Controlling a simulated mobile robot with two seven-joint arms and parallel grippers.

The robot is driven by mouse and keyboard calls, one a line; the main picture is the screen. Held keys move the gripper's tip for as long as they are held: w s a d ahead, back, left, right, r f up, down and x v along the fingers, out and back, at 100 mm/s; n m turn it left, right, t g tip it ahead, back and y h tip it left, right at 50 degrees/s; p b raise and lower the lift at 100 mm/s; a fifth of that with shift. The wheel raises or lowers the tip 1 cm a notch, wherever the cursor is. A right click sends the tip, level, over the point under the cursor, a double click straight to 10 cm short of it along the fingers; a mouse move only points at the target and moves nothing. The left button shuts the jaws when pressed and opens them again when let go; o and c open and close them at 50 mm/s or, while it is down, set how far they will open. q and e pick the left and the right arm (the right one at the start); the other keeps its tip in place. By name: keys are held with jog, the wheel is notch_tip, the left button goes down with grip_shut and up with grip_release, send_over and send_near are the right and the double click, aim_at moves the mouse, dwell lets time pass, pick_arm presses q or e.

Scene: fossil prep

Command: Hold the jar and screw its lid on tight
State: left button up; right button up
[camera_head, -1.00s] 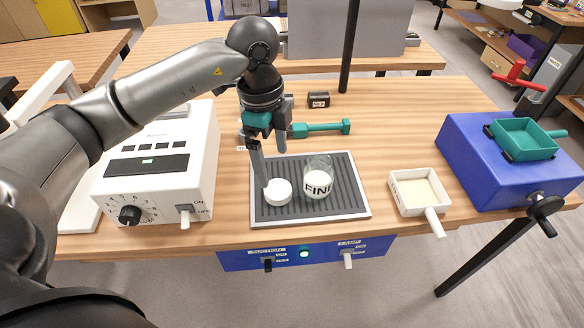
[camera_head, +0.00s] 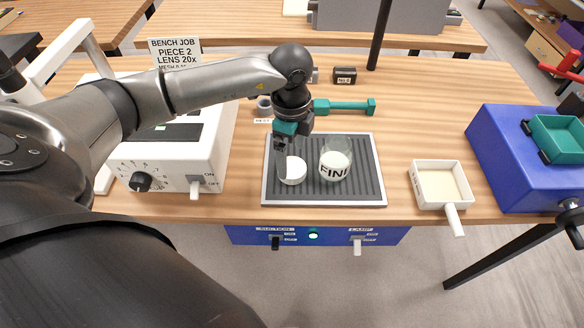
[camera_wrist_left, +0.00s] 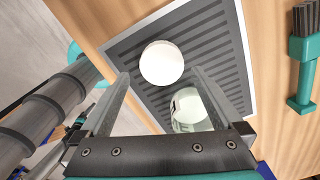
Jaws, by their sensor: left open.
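The white round lid (camera_head: 295,174) lies flat on the ridged dark mat with a grey rim (camera_head: 375,198). My left gripper (camera_head: 287,158) points down at the lid, open and empty. In the left wrist view the lid (camera_wrist_left: 162,63) shows beyond the open fingertips (camera_wrist_left: 162,76). The jar (camera_wrist_left: 186,112) shows there too, partly hidden behind one finger.
A white instrument (camera_head: 180,150) stands left of the mat. A white tray (camera_head: 440,166) and a blue machine (camera_head: 495,150) are at the right. Bare wood lies between mat and tray.

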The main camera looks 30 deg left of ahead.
aim_at(292, 167)
pick_arm(q)
notch_tip(292, 167, down, 4)
jog(key=shift+w, duration=0.15)
jog(key=shift+f, duration=0.25)
pick_arm(e)
jog(key=shift+s+f, duration=0.2)
jog(key=shift+s, duration=0.15)
pick_arm(q)
jog(key=shift+c, duration=0.2)
jog(key=c, duration=1.1)
pick_arm(e)
jog(key=shift+s, duration=0.1)
pick_arm(q)
notch_tip(292, 167, up, 20)
jog(key=shift+r+p, duration=0.1)
jog(key=shift+p, duration=0.65)
pick_arm(e)
jog(key=shift+r, duration=0.85)
